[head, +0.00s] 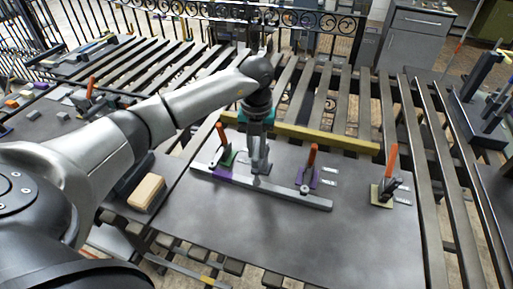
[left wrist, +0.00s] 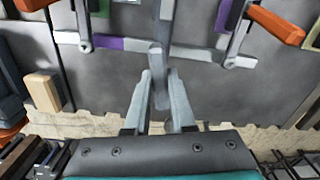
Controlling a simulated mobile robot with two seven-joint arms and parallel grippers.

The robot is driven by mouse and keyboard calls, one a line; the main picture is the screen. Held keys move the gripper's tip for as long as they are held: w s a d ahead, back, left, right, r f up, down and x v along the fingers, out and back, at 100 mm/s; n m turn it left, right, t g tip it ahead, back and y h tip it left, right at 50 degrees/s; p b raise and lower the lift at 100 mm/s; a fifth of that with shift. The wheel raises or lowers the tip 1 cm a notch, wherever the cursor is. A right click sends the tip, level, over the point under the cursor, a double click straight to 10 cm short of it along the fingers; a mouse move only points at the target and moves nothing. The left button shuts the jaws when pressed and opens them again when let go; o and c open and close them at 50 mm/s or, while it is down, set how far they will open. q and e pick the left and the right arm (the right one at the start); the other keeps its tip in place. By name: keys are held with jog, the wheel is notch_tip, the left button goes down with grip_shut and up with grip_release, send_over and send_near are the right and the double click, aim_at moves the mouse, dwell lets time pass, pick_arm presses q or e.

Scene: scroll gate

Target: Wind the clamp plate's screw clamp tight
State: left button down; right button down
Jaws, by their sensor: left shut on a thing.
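My left gripper (head: 260,163) points down over the grey table plate, just behind the long grey bar (head: 290,196). In the left wrist view my left gripper (left wrist: 161,80) is shut on a narrow grey piece (left wrist: 157,60), which looks like the screw clamp's handle. The fingers hide most of it, so I cannot tell how tight the screw is. The bar with its purple section (left wrist: 110,43) runs beyond the fingers. Orange-handled clamps stand on either side: one on a green base (head: 226,157), one on a purple base (head: 308,180). My right gripper is not in view.
Another orange-handled clamp (head: 388,178) stands farther right. A yellow rail (head: 315,136) lies along the back edge. A wooden block (head: 146,192) sits to the left. The front of the table plate (head: 300,245) is clear. Slatted grey rails surround it.

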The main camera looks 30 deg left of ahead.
pick_arm(q)
jog(key=shift+m, duration=0.3)
jog(key=m+b, duration=0.1)
jog(key=m, duration=0.2)
jog(key=shift+m, duration=0.4)
jog(key=m+b, duration=0.1)
jog(key=m, duration=0.3)
jog(key=shift+b, duration=0.35)
jog(key=m+b, duration=0.1)
jog(key=m, duration=0.4)
jog(key=shift+w, duration=0.1)
jog(key=m+b, duration=0.1)
jog(key=m, duration=0.3)
jog(key=shift+b, duration=0.3)
jog(key=m+b, duration=0.1)
jog(key=m, duration=0.4)
jog(key=shift+r, duration=0.1)
jog(key=m+b, duration=0.1)
jog(key=m, duration=0.2)
jog(key=shift+m, duration=0.3)
jog(key=m+b, duration=0.1)
jog(key=m, duration=0.3)
jog(key=shift+r+m, duration=0.1)
jog(key=shift+m, duration=1.6)
